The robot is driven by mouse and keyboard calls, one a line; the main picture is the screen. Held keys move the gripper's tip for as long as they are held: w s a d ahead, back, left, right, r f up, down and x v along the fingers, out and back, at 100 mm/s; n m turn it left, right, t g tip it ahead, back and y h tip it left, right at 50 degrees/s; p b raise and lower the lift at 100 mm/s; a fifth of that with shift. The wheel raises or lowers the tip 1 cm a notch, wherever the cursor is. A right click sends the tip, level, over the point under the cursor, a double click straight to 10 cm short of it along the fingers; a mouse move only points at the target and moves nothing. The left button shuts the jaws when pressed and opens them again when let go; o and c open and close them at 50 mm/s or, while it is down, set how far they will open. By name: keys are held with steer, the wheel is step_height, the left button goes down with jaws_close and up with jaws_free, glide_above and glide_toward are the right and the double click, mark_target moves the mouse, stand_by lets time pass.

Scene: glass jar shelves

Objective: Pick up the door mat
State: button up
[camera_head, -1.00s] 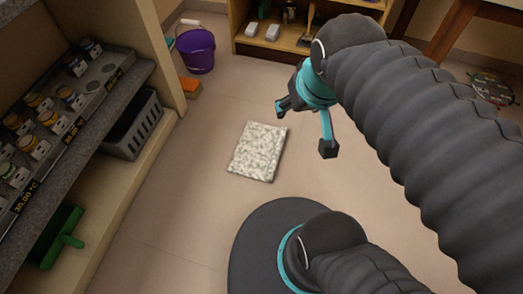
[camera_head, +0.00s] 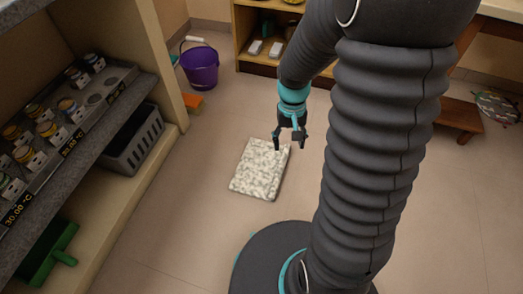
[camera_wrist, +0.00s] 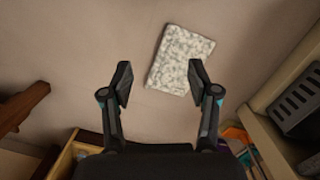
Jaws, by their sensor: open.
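The door mat (camera_head: 258,172) is a folded, flat rectangle with a mottled grey-white pattern, lying on the floor in the middle of the head view. In the wrist view the mat (camera_wrist: 180,60) lies beyond the fingertips, slightly right of centre. My gripper (camera_head: 276,143) is open and empty, pointing down by the mat's far right edge in the head view. In the wrist view its two fingers (camera_wrist: 160,75) are spread wide, the right one overlapping the mat's near edge in the picture. A gap to the mat shows; contact is not visible.
Shelves with jars (camera_head: 46,130) and a grey basket (camera_head: 135,138) stand at left, with a green dustpan (camera_head: 48,252) low down. A purple bucket (camera_head: 200,67) and an orange sponge-like block (camera_head: 193,102) are at the back left. Floor around the mat is clear.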

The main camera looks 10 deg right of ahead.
steer(key=w+d+f+m+g+b, duration=0.1)
steer(key=w+f, duration=0.3)
steer(key=f, duration=0.9)
steer(key=w+d+f+m+b, duration=0.15)
steer(key=w+f, duration=0.25)
steer(key=f, duration=0.9)
steer(key=m+t, duration=0.2)
steer(key=t, duration=0.1)
glide_above(280, 168)
steer(key=f, duration=0.9)
steer(key=shift+s+a+f, duration=0.2)
steer(key=shift+s+f, duration=0.15)
steer(key=shift+f, duration=0.05)
steer(key=shift+w+d+f, duration=0.1)
steer(key=shift+f, duration=1.25)
steer(key=shift+w+d+f, duration=0.1)
steer(key=shift+f, duration=1.2)
jaws_close()
